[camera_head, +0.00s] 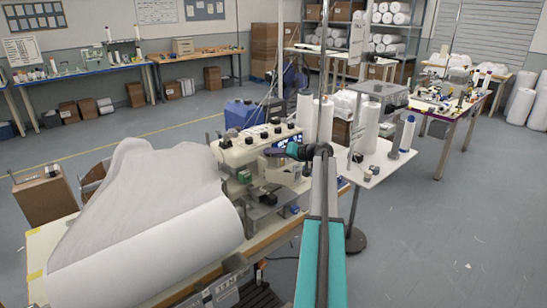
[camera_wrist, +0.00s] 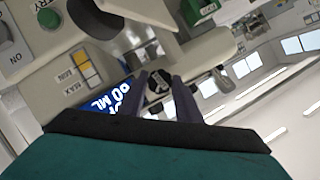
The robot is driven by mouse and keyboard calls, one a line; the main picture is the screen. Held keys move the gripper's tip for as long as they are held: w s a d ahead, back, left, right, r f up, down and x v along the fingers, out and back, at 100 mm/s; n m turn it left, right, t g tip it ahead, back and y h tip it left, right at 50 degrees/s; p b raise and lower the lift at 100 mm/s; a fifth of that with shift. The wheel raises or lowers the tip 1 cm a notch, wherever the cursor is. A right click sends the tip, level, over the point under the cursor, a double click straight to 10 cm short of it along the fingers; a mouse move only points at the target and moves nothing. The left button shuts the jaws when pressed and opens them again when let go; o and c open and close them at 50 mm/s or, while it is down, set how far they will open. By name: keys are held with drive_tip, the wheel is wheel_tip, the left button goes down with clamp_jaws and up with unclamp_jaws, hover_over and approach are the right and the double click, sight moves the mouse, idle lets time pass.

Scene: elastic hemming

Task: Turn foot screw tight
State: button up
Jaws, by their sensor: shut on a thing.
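The foot screw (camera_wrist: 158,82) shows in the wrist view as a small dark round knob with a pale mark on its face, beside the sewing machine's body. My gripper (camera_wrist: 157,77) has its two dark fingers on either side of the knob and is shut on it. In the head view my gripper (camera_head: 277,153) is at the right front of the cream sewing machine (camera_head: 235,152), at the end of my arm. The screw itself cannot be made out in the head view. How far it is turned cannot be told.
A large white fabric roll (camera_head: 150,260) lies left of the machine. White thread cones (camera_head: 323,120) stand behind it. A white side table (camera_head: 385,165) is at the right. In the wrist view a blue label (camera_wrist: 112,100) and green button (camera_wrist: 48,18) are close by.

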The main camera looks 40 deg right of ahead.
drive_tip(key=shift+d+f+m+t+y+b, duration=0.1)
drive_tip(key=shift+m+t+y+b, duration=0.4)
drive_tip(key=shift+m+b, duration=0.85)
drive_tip(key=shift+f+m+t+y+b, duration=0.1)
drive_tip(key=shift+m+t+y+b, duration=0.4)
drive_tip(key=shift+m+b, duration=0.9)
drive_tip(key=shift+d+f+m+t+y+b, duration=0.1)
drive_tip(key=shift+m+t+y+b, duration=0.4)
drive_tip(key=shift+m+b, duration=0.85)
drive_tip(key=shift+m+p, duration=0.3)
drive_tip(key=shift+m, duration=0.1)
drive_tip(key=o, duration=1.1)
drive_tip(key=shift+c, duration=0.2)
drive_tip(key=shift+s, duration=0.15)
drive_tip(key=b+v, duration=0.3)
drive_tip(key=v, duration=1)
drive_tip(key=shift+s, duration=0.25)
